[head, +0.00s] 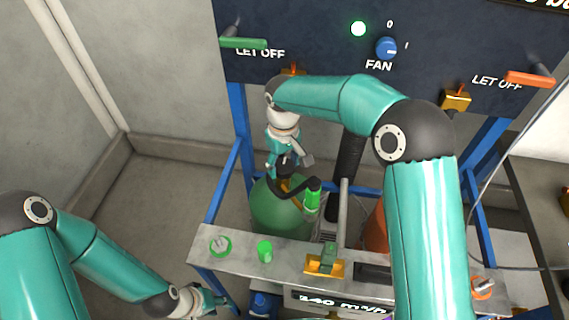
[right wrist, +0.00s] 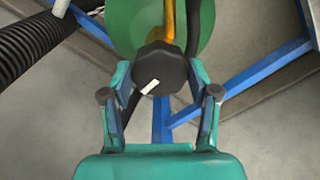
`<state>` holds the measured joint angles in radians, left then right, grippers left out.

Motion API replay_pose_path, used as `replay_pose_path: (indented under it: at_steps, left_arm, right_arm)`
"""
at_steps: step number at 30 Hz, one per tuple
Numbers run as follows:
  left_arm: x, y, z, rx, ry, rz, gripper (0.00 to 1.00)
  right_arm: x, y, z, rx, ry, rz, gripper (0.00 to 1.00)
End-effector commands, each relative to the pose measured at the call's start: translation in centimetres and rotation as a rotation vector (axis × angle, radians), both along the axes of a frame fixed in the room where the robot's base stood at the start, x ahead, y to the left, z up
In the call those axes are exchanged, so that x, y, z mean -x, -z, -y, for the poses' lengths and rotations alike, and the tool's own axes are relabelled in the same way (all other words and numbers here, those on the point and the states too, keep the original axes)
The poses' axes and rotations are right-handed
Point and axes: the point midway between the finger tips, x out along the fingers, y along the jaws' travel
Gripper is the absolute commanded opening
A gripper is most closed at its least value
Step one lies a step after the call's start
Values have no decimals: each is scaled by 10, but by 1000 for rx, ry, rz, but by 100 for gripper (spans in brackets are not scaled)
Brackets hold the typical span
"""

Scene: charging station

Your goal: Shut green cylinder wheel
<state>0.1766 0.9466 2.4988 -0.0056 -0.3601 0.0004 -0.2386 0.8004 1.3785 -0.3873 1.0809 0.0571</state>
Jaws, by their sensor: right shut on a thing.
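The green cylinder (head: 270,214) stands behind the grey bench, inside the blue frame; its body also shows in the right wrist view (right wrist: 207,22). Its wheel (right wrist: 160,68) is a dark faceted knob with a white mark, between my right gripper's fingers (right wrist: 160,100) in that view. My right gripper (head: 284,168) reaches down over the cylinder's top in the head view and is shut on the wheel, which it largely hides there. My left gripper (head: 212,300) is low at the left, away from the cylinder; its finger opening is too small to judge.
The grey bench (head: 226,262) carries a green cup-like piece (head: 265,250) and a yellow-green fitting (head: 322,262). A green-handled black hose (head: 312,200) is beside the cylinder. An orange cylinder (head: 376,232) stands to its right.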

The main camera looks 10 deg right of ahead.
Motion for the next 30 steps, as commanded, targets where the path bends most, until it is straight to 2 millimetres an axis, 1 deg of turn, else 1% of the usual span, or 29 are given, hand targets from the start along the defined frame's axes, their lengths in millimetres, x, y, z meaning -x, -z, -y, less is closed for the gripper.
replay_pose_path:
  at_steps: [13, 14, 15, 18, 27, 30]
  left_arm:
    - [0, 0, 0, 0, 0, 0, 40]
    - [0, 0, 0, 0, 0, 0, 40]
    - [0, 0, 0, 0, 0, 0, 40]
    - [0, 0, 0, 0, 0, 0, 40]
    - [0, 0, 0, 0, 0, 0, 40]
    - [0, 0, 0, 0, 0, 0, 40]
  right_arm:
    - [1, 0, -1, -1, 17, -4, 26]
    - [1, 0, -1, -1, 17, -4, 64]
    - [1, 0, -1, -1, 16, -4, 70]
    - [1, 0, -1, 0, 15, -2, 85]
    - [0, 0, -1, 0, 13, -1, 85]
    - [0, -4, 0, 0, 13, 1, 85]
